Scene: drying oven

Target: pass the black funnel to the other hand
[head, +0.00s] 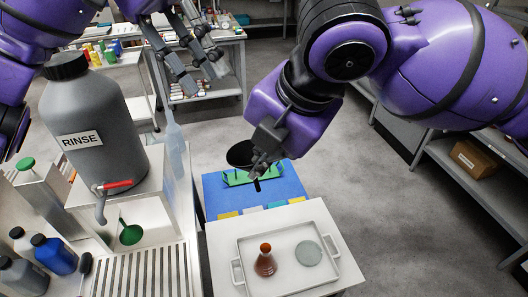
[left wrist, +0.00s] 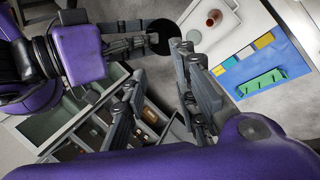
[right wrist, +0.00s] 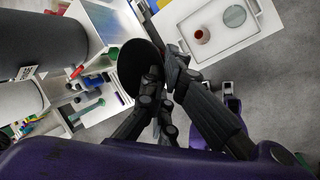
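The black funnel (head: 239,153) is held in my right gripper (head: 262,160), above the blue mat, with its stem pointing down. In the right wrist view the fingers of my right gripper (right wrist: 164,68) close at the side of the funnel (right wrist: 135,68); the exact contact is partly hidden. My left gripper (head: 203,74) is empty with its fingers apart, up and to the left of the funnel in the head view. In the left wrist view the funnel (left wrist: 160,36) shows as a dark disc just beyond the open fingers (left wrist: 158,62), apart from them.
A green rack (head: 232,180) stands on the blue mat (head: 215,196). The white tray (head: 243,249) holds a red-brown flask (head: 265,263) and a round dish (head: 308,253). A large grey RINSE bottle (head: 92,120) and a green funnel (head: 131,234) stand at left.

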